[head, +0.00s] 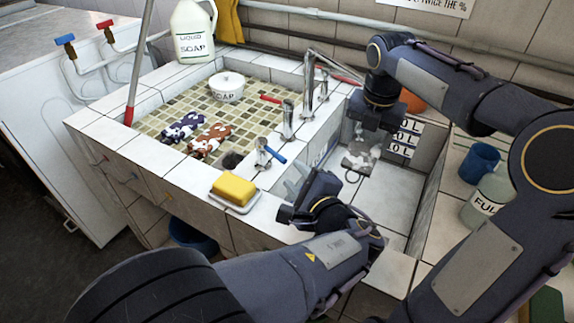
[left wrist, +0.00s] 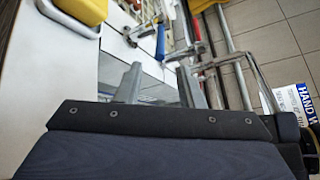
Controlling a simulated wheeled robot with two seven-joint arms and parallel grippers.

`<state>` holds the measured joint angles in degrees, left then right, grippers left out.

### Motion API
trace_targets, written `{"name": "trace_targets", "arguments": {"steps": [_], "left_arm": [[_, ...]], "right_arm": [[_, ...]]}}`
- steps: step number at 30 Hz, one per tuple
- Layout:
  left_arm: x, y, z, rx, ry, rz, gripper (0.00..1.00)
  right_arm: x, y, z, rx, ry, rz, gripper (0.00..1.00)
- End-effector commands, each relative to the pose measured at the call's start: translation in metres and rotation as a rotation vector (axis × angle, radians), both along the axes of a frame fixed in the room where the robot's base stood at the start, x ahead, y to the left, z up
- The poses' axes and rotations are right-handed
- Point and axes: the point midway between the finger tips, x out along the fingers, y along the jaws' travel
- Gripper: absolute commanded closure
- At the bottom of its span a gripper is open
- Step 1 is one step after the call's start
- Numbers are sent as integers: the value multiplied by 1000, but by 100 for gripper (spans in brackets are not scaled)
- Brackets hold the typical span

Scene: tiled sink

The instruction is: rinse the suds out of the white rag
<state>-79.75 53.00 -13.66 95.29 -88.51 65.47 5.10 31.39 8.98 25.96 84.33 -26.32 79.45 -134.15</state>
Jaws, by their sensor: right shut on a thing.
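My right gripper (head: 372,120) points down over the right, white-tiled basin (head: 385,195). It is shut on the white rag (head: 364,143), which hangs small and crumpled below the fingers, with grey patches on or behind it. Whether the rag touches the basin floor I cannot tell. My left gripper (head: 299,184) is open and empty over the front rim, left of the right basin. In the left wrist view its two fingers (left wrist: 160,84) stand apart with nothing between them. Metal taps (head: 308,85) stand on the divider between the basins; no running water is clearly visible.
A yellow sponge (head: 233,189) lies on a dish on the front rim. A soap jug (head: 194,35) stands behind. A blue cup (head: 479,163) and a bottle (head: 487,203) stand at right.

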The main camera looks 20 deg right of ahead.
Motion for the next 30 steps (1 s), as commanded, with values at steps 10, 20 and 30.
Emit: {"name": "trace_targets", "arguments": {"steps": [10,20,30], "left_arm": [[-25,-1,5,0,0,0,66],[-25,-1,5,0,0,0,66],[-25,-1,5,0,0,0,66]], "right_arm": [[0,0,0,0,0,0,60],[0,0,0,0,0,0,60],[0,0,0,0,0,0,60]]}}
